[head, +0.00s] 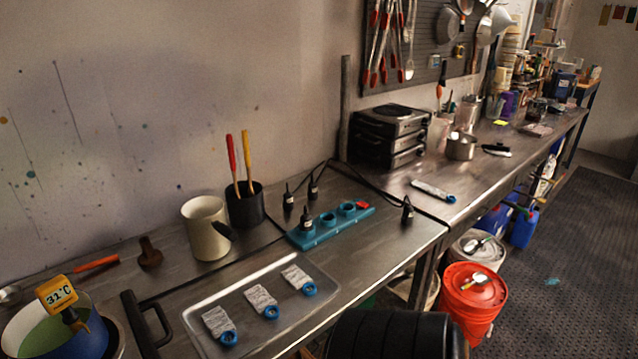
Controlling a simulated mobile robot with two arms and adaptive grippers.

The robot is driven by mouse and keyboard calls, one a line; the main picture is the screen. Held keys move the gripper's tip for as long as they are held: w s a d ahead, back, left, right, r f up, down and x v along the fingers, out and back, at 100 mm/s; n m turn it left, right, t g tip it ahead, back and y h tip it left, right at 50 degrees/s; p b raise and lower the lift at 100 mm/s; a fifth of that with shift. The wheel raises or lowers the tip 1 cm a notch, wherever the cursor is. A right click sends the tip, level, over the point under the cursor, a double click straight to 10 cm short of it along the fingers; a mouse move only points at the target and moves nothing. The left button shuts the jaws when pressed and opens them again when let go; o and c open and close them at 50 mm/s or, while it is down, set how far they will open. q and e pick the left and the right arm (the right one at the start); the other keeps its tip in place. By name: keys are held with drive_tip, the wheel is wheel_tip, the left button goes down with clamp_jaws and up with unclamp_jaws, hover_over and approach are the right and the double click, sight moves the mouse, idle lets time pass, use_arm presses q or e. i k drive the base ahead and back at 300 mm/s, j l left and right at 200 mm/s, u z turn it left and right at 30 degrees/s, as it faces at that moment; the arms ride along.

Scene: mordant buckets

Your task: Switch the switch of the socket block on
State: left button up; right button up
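The teal socket block (322,236) lies on the metal bench near the middle of the head view. It has a row of round sockets, and a small red switch (362,206) sits at its far right end. I cannot tell the switch's position at this size. A black plug (307,217) stands at the block's near left end and seems to be in a socket. Two more black plugs (288,198) (313,185) stand behind the block, and another black plug (407,211) stands to its right. Neither of my grippers is in view.
A cream jug (205,228) and a black pot (246,207) with two tools stand left of the block. A blue pot (82,338) is at the near left. Black cables run behind the block.

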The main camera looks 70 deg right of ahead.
sight(361, 203)
drive_tip(key=z, duration=2.35)
